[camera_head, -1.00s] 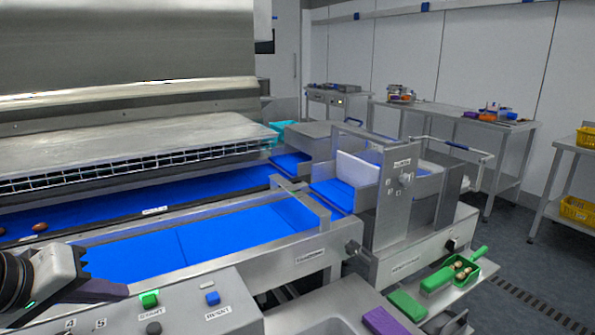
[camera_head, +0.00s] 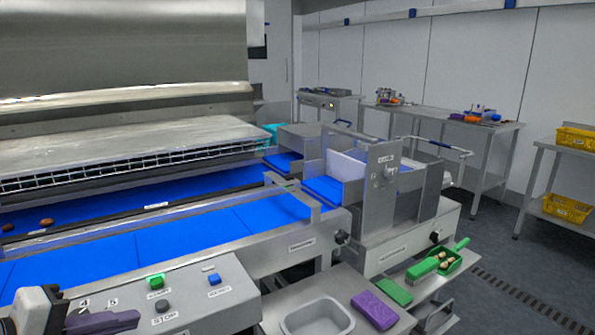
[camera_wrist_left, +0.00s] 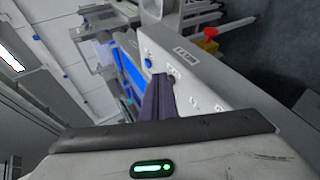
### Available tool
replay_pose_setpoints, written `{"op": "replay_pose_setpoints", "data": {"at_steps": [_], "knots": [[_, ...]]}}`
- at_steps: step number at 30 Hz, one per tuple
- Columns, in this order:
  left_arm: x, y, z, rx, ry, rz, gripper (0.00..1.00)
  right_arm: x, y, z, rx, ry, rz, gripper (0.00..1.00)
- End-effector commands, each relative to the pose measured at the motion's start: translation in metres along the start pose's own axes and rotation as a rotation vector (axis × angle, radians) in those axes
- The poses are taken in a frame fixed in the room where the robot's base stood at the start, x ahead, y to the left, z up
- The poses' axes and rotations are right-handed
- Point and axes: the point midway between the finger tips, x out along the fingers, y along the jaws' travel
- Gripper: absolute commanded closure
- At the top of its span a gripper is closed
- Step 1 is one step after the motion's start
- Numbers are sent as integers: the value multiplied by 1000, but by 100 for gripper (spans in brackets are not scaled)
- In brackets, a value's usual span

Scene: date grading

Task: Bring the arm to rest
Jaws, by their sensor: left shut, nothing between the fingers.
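My left gripper (camera_head: 104,322) is at the lower left of the head view, in front of the control panel (camera_head: 196,312) with its green and blue buttons. Its dark purple fingers are together, with nothing between them. In the left wrist view the shut fingers (camera_wrist_left: 157,98) point at the side of the panel (camera_wrist_left: 205,75). I cannot tell from the views how wide the gap to the panel is. My right gripper is not in view.
Behind the panel runs a blue belt (camera_head: 180,238) with two dates (camera_head: 46,222) on the upper lane. A grey basin (camera_head: 317,318), a purple sponge (camera_head: 374,309) and a green scoop (camera_head: 424,267) are to the right. Open floor (camera_head: 500,262) lies farther right.

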Motion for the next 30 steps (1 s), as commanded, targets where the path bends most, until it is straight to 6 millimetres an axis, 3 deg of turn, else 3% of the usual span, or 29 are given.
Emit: {"op": "replay_pose_setpoints", "data": {"at_steps": [6, 16, 23, 26, 30], "knots": [[12, 0, 20, -273, -39, 168, 100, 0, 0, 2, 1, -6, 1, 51], [23, 7, 39, -533, -77, 327, 100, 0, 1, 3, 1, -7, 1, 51], [54, -84, 35, -141, 81, 139, 100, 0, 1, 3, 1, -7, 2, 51], [63, -132, 39, 82, 123, 31, 100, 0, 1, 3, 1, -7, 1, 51], [68, -210, 52, 471, 130, -148, 100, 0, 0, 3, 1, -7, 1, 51]]}}
